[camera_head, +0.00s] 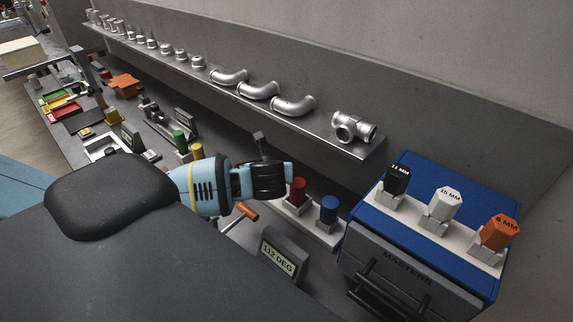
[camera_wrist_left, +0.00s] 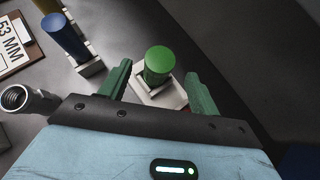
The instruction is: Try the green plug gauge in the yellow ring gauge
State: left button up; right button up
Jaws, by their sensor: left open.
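A green plug gauge (camera_wrist_left: 158,66) stands upright in a pale block in the left wrist view. My left gripper (camera_wrist_left: 158,72) is open, with one finger on either side of the plug in that picture; I cannot tell whether they touch it. In the head view the left gripper (camera_head: 288,177) is over the bench beside the red plug (camera_head: 298,190). A green cylinder (camera_head: 180,138) and a yellow cylinder (camera_head: 197,151) stand behind my wrist in the head view. I cannot make out the yellow ring gauge for certain. My right gripper is not in view.
A blue plug (camera_head: 329,208) stands right of the red one. A blue cabinet (camera_head: 475,190) with labelled plugs on top is at right. A "112 DEG" display (camera_head: 280,258) is in front. A shelf (camera_head: 345,145) of metal castings runs along the wall.

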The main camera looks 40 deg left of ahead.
pick_arm(q)
jog(key=shift+x, duration=3.6)
jog(key=shift+r, duration=0.1)
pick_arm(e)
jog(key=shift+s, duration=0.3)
pick_arm(q)
jog(key=shift+c, duration=0.2)
jog(key=shift+a, duration=0.1)
jog(key=c, duration=1)
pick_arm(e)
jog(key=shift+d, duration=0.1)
pick_arm(q)
jog(key=shift+c, duration=0.2)
